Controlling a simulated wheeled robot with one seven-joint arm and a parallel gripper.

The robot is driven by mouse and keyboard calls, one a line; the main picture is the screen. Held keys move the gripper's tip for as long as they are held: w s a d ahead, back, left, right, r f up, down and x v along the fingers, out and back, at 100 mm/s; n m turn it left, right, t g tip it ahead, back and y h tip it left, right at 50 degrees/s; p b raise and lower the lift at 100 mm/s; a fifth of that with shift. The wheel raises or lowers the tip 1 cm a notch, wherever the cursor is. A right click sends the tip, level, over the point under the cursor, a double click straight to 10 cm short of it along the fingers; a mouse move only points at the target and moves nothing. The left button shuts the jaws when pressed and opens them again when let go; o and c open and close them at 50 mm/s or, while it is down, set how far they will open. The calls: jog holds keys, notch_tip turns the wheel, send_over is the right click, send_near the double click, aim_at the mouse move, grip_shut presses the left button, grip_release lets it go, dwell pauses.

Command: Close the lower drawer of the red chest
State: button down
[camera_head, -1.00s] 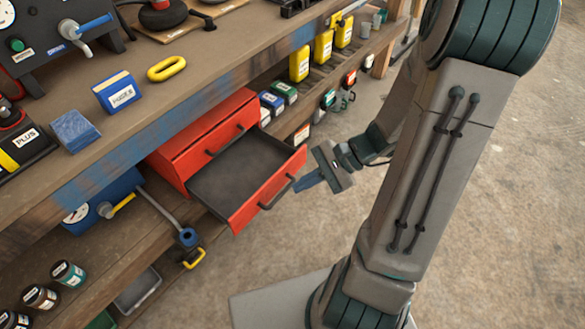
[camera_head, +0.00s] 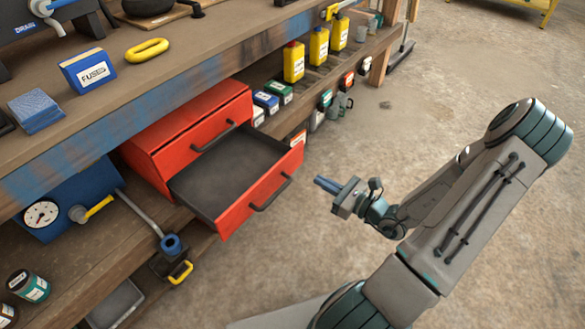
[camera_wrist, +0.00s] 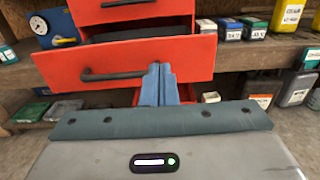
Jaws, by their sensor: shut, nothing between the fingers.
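The red chest (camera_head: 163,152) sits on the shelf under the bench top. Its lower drawer (camera_head: 240,207) is pulled well out and looks empty, with a dark inside and a black bar handle (camera_head: 271,196). The upper drawer (camera_head: 206,148) is shut. My gripper (camera_head: 320,184) is shut and empty, to the right of the drawer front, apart from it and pointing at it. In the wrist view my gripper's blue fingers (camera_wrist: 158,84) overlap the drawer front (camera_wrist: 115,63), just right of the handle (camera_wrist: 113,76). That view does not show the gap clearly.
Yellow bottles (camera_head: 318,47) and small boxes (camera_head: 279,92) stand on the shelf beyond the chest. A blue gauge unit (camera_head: 62,199) and a pipe tool (camera_head: 172,246) are on its left. The bench top (camera_head: 190,62) overhangs the chest. Open floor (camera_head: 420,80) lies to the right.

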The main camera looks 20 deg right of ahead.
aim_at(284, 160)
jog(key=b+x, duration=0.3)
jog(key=x, duration=0.7)
jog(key=shift+w+a, duration=0.2)
jog(key=shift+w, duration=0.1)
